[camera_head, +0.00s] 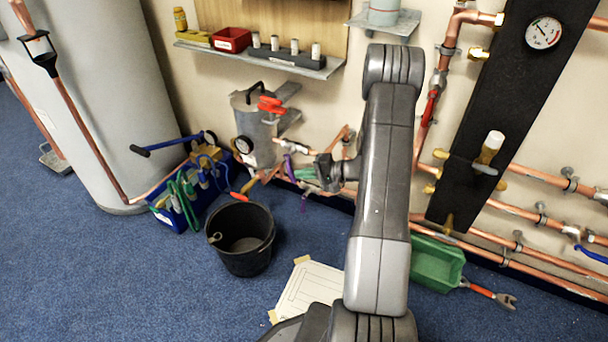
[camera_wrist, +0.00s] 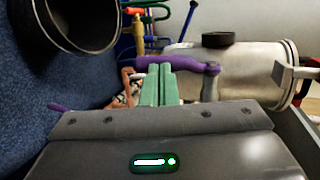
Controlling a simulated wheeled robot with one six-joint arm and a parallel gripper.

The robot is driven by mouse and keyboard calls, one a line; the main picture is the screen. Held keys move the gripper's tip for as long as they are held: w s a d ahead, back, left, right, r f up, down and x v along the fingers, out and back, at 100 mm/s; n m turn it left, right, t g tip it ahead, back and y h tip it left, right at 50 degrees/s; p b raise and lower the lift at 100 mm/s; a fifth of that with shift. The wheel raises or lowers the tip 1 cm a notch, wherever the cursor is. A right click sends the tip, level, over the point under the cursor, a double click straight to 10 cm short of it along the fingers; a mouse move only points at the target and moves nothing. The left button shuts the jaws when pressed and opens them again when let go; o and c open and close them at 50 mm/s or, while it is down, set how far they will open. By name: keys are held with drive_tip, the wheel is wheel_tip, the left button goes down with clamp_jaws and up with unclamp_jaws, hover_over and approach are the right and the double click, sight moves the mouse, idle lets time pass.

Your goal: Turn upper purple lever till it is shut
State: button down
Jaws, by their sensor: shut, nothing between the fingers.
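The upper purple lever (camera_wrist: 195,64) lies across the middle of the wrist view, roughly level in the picture. In the head view it is a small purple piece (camera_head: 288,167) left of my gripper. My gripper (camera_wrist: 159,70) has pale green fingers pressed together, with nothing between them. The fingertips overlap the lever's left part in the wrist view; I cannot tell whether they touch it. In the head view my gripper (camera_head: 304,174) is beside the copper pipes, low at the wall. A second, lower purple lever (camera_head: 304,203) shows below it, and its end (camera_wrist: 58,107) appears at the wrist view's left.
A metal vessel (camera_head: 257,135) with a red-handled valve (camera_head: 271,105) and a gauge stands close behind the lever. A black bucket (camera_head: 242,262) and a blue tool crate (camera_head: 170,220) stand on the floor to the left. Copper pipes (camera_head: 535,215) run along the wall at right.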

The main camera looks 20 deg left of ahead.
drive_tip(key=a+f+b, duration=0.1)
drive_tip(key=a+b, duration=0.1)
drive_tip(key=b, duration=0.2)
drive_tip(key=shift+w+f, duration=0.1)
drive_tip(key=shift+f, duration=0.3)
drive_tip(key=shift+d, duration=0.1)
drive_tip(key=w+d+p, duration=0.1)
drive_tip(key=d, duration=1.3)
drive_tip(key=shift+w, duration=0.3)
drive_tip(key=shift+a+f, duration=0.1)
drive_tip(key=shift+a, duration=0.05)
